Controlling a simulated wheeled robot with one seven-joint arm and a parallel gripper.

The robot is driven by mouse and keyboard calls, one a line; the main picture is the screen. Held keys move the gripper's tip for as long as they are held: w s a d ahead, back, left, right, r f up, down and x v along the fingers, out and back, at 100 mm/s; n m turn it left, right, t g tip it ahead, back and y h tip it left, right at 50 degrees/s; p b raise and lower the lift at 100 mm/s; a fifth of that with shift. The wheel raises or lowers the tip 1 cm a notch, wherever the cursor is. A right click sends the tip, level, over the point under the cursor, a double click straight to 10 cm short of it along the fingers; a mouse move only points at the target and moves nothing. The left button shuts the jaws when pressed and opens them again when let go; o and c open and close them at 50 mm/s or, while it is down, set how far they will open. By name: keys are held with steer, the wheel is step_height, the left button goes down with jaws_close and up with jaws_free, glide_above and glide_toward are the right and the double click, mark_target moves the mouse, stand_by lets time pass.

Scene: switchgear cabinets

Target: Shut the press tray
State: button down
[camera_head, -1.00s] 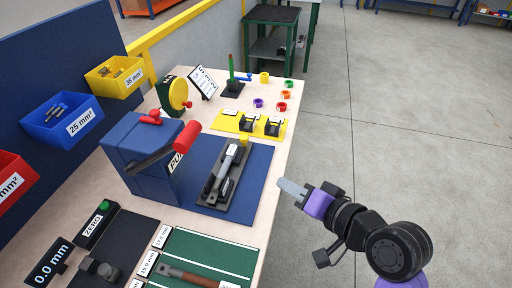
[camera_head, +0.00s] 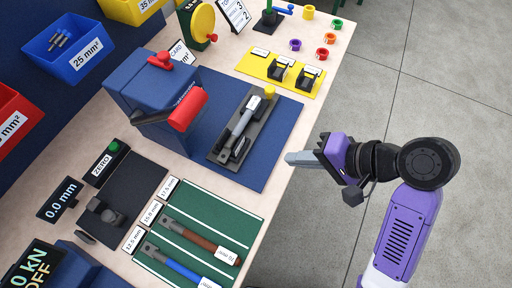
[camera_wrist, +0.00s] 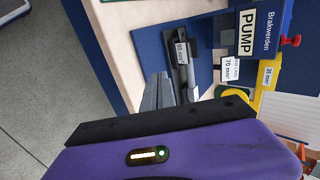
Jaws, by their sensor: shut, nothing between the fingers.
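The blue press (camera_head: 155,95) stands on a blue mat, with a red-gripped lever (camera_head: 187,110) across its front. A dark tray (camera_head: 217,157) sticks out on the mat to its right, carrying a grey and black tool and a yellow knob (camera_head: 269,91) at its far end. In the wrist view the dark tray (camera_wrist: 178,50) lies beyond my fingers, beside the press's PUMP face (camera_wrist: 262,22). My gripper (camera_head: 290,158) is shut and empty, off the table's right edge, apart from the tray. In the wrist view its fingertips (camera_wrist: 158,88) point toward the tray.
A yellow plate (camera_head: 260,68) with black holders lies beyond the mat. A green mat (camera_head: 240,222) with two handled tools lies nearer. The floor right of the table (camera_head: 400,100) is clear.

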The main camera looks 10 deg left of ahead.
mark_target(246, 152)
steer(key=x, duration=0.8)
steer(key=shift+s+a, duration=0.1)
steer(key=shift+w+a+f+p, duration=0.1)
steer(key=shift+w+a+p, duration=0.2)
steer(key=shift+a, duration=0.3)
steer(key=shift+w+a+p, duration=0.15)
steer(key=shift+a+p, duration=0.1)
steer(key=shift+a, duration=0.3)
steer(key=shift+w+a+f, duration=0.1)
steer(key=shift+w+a, duration=0.25)
steer(key=shift+a, duration=0.45)
